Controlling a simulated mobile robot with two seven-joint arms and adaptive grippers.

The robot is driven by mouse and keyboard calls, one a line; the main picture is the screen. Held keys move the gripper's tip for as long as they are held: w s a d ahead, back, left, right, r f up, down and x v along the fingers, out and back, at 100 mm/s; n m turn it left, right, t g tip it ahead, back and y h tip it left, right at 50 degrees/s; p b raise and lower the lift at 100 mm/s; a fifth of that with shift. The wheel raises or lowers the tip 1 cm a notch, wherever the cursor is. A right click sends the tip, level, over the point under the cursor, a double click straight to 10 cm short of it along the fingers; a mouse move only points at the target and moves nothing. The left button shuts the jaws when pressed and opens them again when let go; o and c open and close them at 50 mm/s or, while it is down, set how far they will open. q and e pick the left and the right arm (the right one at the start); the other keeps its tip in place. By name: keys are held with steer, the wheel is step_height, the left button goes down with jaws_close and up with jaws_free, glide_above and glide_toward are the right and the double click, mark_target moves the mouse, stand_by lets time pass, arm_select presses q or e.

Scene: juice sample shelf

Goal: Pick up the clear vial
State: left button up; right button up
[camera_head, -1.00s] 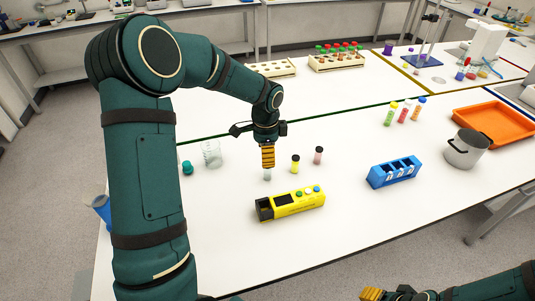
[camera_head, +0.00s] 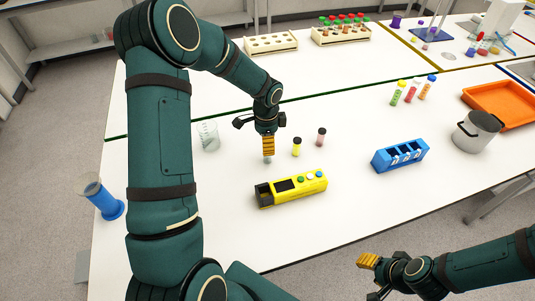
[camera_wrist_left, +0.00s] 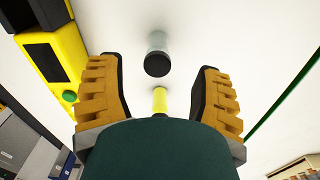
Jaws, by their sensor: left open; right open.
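The clear vial (camera_head: 268,159) stands on the white table directly under my left gripper (camera_head: 268,148). In the left wrist view the clear vial (camera_wrist_left: 157,43) shows a dark cap and a see-through body. It is between and just ahead of the two spread yellow-padded fingers of my left gripper (camera_wrist_left: 157,75), with no visible contact. In the head view the fingers hide its upper part. My right gripper (camera_head: 368,277) is open and empty at the bottom, off the table's front edge.
A yellow device (camera_head: 291,189) lies in front. A glass beaker (camera_head: 208,136) stands left. A blue rack (camera_head: 400,155) and a pot (camera_head: 475,132) are further right.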

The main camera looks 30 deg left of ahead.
arm_select(q)
steer(key=shift+d+f, duration=0.2)
steer(key=shift+f, duration=2.45)
jaws_close()
